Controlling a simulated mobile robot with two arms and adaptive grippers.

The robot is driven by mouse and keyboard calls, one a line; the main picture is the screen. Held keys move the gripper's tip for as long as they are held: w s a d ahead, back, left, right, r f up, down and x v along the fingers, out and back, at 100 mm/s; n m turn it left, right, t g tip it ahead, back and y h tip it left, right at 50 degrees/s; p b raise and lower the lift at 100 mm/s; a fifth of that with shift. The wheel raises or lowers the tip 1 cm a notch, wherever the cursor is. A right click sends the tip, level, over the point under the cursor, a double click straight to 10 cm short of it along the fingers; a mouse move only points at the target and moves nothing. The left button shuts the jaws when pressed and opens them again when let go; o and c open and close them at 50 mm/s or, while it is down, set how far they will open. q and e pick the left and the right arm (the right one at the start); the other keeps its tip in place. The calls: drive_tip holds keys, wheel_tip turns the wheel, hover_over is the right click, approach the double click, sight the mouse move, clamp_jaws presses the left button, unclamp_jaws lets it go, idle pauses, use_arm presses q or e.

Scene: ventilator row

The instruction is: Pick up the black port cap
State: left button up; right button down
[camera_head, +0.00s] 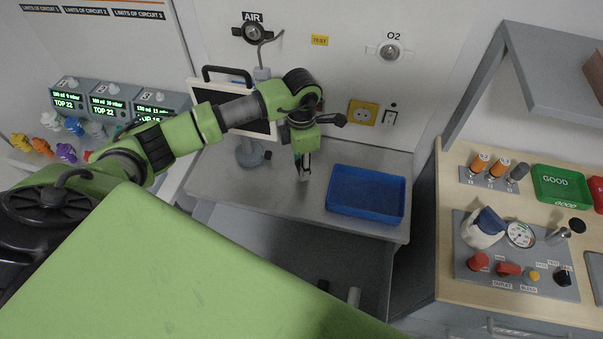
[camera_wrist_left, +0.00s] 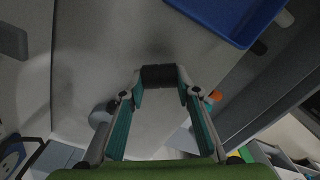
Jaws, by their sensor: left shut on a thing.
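My left gripper (camera_head: 303,168) hangs over the grey counter (camera_head: 285,205), to the left of the blue tray. In the left wrist view my left gripper (camera_wrist_left: 160,78) is shut on the black port cap (camera_wrist_left: 159,75), a short dark ribbed cylinder held between the two fingertips. The grey surface shows beyond the cap. I cannot tell how far above it the cap is. In the head view the cap is too small or hidden to make out. My right gripper is not in view.
A blue tray (camera_head: 366,211) sits on the counter, its corner also in the left wrist view (camera_wrist_left: 262,32). A screen on a stand (camera_head: 250,155) is behind my left arm. A wooden bench (camera_head: 447,202) with a test panel (camera_head: 465,268) and a green bin (camera_head: 562,203) is at the right.

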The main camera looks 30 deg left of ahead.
use_arm(q)
drive_tip(key=s+d+r+b, duration=0.2)
drive_tip(key=s+r, duration=0.2)
drive_tip(key=s, duration=0.2)
drive_tip(key=s+d+r+b, duration=0.2)
drive_tip(key=s+r, duration=0.3)
drive_tip(key=s, duration=0.2)
drive_tip(key=shift+s+r+b, duration=0.2)
drive_tip(key=shift+r+b, duration=0.05)
drive_tip(key=shift+b, duration=0.1)
